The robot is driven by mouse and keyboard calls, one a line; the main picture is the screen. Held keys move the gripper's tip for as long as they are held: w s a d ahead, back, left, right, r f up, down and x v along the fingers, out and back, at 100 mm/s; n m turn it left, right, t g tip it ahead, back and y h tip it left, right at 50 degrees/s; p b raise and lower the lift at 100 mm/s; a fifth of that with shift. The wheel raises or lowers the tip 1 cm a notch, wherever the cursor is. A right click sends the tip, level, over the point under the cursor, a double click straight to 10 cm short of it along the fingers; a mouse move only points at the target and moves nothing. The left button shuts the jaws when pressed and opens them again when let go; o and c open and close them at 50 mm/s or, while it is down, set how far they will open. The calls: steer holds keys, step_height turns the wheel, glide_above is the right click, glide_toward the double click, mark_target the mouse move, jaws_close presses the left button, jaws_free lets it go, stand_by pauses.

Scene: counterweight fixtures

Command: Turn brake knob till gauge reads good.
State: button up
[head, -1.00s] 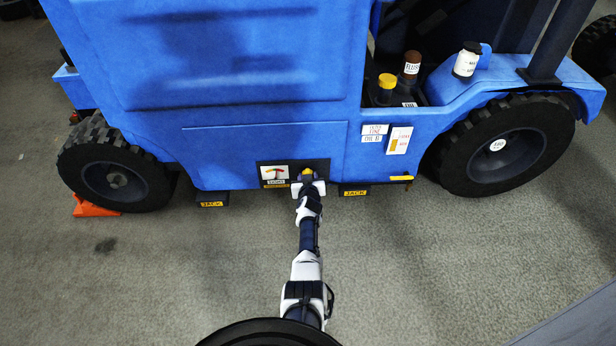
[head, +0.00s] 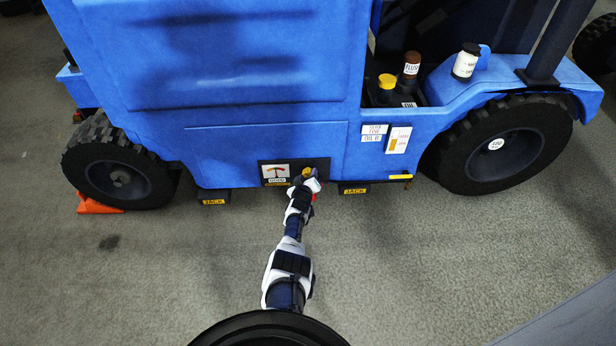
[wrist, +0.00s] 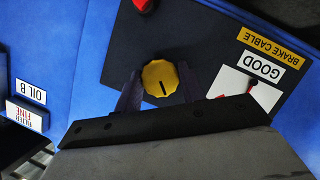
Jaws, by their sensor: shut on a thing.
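The yellow brake knob (wrist: 160,78) sits on a dark panel low on the blue truck, with a dark pointer line on its face. My gripper (wrist: 158,84) has one finger on each side of the knob and is shut on it. In the head view my gripper (head: 310,180) covers most of the knob. The white gauge (head: 275,171) is left of the knob, with a coloured arc and a label below it. The label (wrist: 263,68) reads GOOD in the wrist view, where my gripper hides part of the gauge face.
A BRAKE CABLE plate (wrist: 271,47) is beside the GOOD label. Two JACK blocks (head: 213,196) (head: 354,188) flank the panel below the truck. An orange chock (head: 100,204) is by the left wheel. Open floor lies in front.

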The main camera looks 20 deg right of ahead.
steer(key=shift+r, duration=0.1)
steer(key=o, duration=0.9)
steer(key=shift+o, duration=0.2)
steer(key=p+v, duration=1.2)
steer(key=v, duration=0.1)
steer(key=shift+s+a, duration=0.25)
steer(key=shift+s, duration=0.05)
